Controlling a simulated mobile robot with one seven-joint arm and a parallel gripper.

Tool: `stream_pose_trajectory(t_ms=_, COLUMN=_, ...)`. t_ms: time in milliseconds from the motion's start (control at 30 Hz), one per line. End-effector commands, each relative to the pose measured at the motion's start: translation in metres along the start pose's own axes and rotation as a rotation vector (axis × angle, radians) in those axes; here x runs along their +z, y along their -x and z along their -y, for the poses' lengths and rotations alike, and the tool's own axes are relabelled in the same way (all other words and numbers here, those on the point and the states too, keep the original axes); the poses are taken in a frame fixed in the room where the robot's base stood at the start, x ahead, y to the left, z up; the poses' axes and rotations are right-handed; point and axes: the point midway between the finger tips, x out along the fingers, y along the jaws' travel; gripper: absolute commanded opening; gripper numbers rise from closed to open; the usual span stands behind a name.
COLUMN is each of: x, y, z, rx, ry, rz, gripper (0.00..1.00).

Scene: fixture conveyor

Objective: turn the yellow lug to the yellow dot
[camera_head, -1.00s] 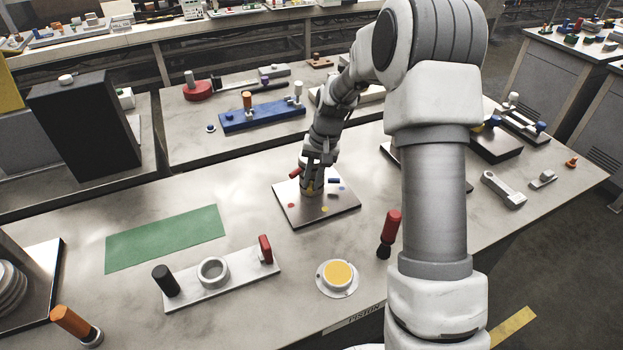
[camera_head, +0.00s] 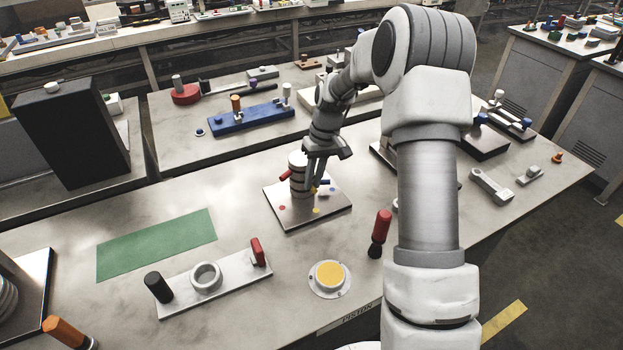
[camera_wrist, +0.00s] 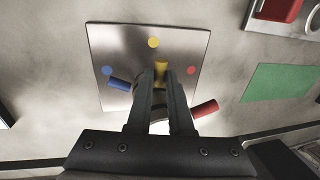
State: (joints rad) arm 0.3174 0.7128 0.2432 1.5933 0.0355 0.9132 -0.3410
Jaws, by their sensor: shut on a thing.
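A square metal plate (camera_head: 330,208) on the bench carries a round post (camera_head: 297,165) with coloured lugs. In the wrist view the yellow lug (camera_wrist: 160,70) sits between my fingertips and points toward the yellow dot (camera_wrist: 153,42), with a small gap between them. My gripper (camera_wrist: 160,82) is shut on the yellow lug; it also shows in the head view (camera_head: 314,183). The red lug (camera_wrist: 205,108) and the blue lug (camera_wrist: 119,84) stick out on either side of my fingers. My fingers hide much of the post in the wrist view.
A red dot (camera_wrist: 191,70) and a blue dot (camera_wrist: 107,71) mark the plate. A round yellow-topped piece (camera_head: 329,275) and a grey fixture bar (camera_head: 225,280) lie nearer. A green mat (camera_head: 157,244) lies left.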

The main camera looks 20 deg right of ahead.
Motion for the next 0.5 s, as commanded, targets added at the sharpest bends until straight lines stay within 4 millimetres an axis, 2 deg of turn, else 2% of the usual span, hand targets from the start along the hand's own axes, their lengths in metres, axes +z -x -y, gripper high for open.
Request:
stream_pose_trajectory(t_ms=367, x=-0.0012, y=0.0014, z=-0.0004, rx=0.001, ry=0.006, rz=-0.003, gripper=0.00)
stream_pose_trajectory(t_ms=400, x=-0.0012, y=0.0014, z=-0.0005, rx=0.001, ry=0.006, rz=-0.003, gripper=0.22)
stream_pose_trajectory(t_ms=467, x=-0.0012, y=0.0014, z=-0.0004, rx=0.001, ry=0.005, rz=-0.003, gripper=0.32)
stream_pose_trajectory(t_ms=500, x=-0.0011, y=0.0013, z=-0.0004, rx=0.001, ry=0.005, rz=-0.003, gripper=0.32)
